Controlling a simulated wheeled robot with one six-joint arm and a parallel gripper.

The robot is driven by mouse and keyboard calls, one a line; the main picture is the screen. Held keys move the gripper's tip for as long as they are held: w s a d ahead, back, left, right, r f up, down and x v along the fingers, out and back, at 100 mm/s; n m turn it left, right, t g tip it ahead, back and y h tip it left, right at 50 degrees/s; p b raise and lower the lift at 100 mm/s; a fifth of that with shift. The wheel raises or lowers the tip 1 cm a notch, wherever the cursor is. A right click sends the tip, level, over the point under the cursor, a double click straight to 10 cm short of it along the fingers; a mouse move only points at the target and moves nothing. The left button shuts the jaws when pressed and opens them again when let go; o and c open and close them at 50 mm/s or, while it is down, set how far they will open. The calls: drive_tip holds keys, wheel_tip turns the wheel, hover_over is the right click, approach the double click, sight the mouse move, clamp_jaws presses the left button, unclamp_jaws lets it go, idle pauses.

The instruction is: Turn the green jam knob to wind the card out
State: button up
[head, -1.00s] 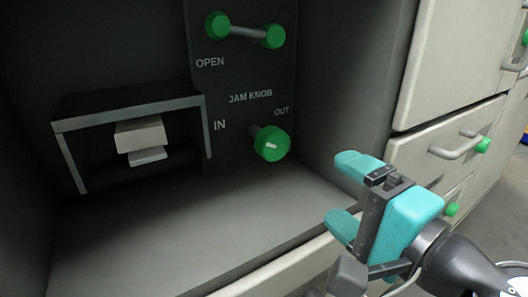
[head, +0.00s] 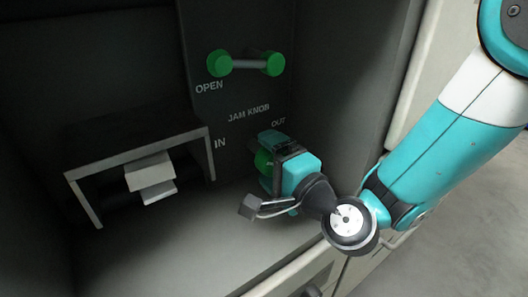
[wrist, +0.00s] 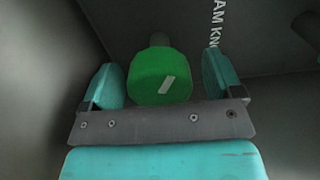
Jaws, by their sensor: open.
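The green jam knob (head: 263,162) sticks out from the dark back panel between the words IN and OUT. My gripper (head: 268,163) is in front of it and hides part of it in the head view. In the wrist view the knob (wrist: 160,76), with a white mark on its face, sits between my two teal fingers, with a gap on each side. My gripper (wrist: 164,84) is open around it. A pale card (head: 152,178) shows under the grey hood (head: 135,150) at the left, in two stepped pieces.
A bar handle with green ends (head: 247,64) is above the knob, beside the word OPEN. The recess floor (head: 200,235) is clear in front. The right side wall (head: 345,110) is close to my arm.

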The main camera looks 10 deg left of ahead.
drive_tip(key=shift+w+d+f, duration=0.1)
drive_tip(key=shift+w+d, duration=0.05)
drive_tip(key=c, duration=0.9)
